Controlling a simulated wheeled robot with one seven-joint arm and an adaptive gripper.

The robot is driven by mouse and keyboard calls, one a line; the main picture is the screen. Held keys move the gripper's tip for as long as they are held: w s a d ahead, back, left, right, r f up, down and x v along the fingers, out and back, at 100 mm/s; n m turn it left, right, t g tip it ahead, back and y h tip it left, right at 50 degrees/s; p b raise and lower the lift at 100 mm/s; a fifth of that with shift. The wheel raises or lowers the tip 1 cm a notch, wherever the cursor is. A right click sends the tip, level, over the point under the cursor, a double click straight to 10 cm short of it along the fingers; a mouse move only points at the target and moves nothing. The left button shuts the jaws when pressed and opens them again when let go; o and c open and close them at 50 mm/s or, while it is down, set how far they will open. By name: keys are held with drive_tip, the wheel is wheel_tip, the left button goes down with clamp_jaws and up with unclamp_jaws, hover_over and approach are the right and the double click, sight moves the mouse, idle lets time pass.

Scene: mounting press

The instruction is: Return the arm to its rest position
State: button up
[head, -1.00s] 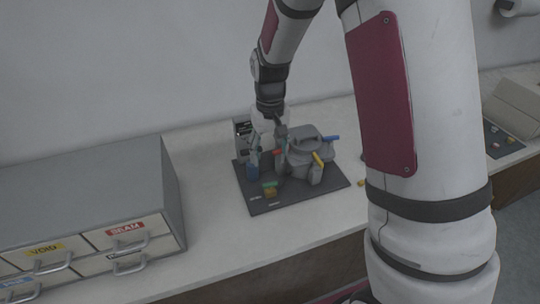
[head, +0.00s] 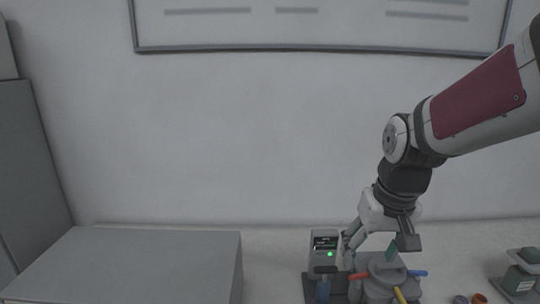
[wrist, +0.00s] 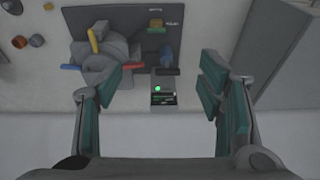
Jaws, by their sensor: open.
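My arm (head: 480,95) reaches in from the right in the head view, its wrist pointing down. My gripper (head: 378,242) is above and behind the grey press (head: 380,284), with its fingers spread. In the wrist view my gripper (wrist: 160,85) is open, its teal-padded fingers wide apart with nothing held between them. The press (wrist: 108,68) with red, blue and yellow handles shows beyond the left finger. A small box with a green light (head: 323,257) stands left of the press; it shows between the fingers in the wrist view (wrist: 163,92).
A grey drawer cabinet (head: 140,262) stands on the counter at the left. A framed board (head: 320,25) hangs on the wall above. Small orange and brown pieces (head: 470,299) and a green-and-grey device (head: 520,272) are at the right. The wall space left of my arm is clear.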

drive_tip(key=s+r+t, duration=0.1)
drive_tip(key=s+r, duration=0.2)
drive_tip(key=s, duration=0.4)
drive_tip(key=s+r+t, duration=0.2)
drive_tip(key=s+r, duration=0.2)
drive_tip(key=s, duration=0.4)
drive_tip(key=shift+s+r, duration=0.15)
drive_tip(key=shift+r, duration=0.05)
drive_tip(key=shift+d, duration=0.1)
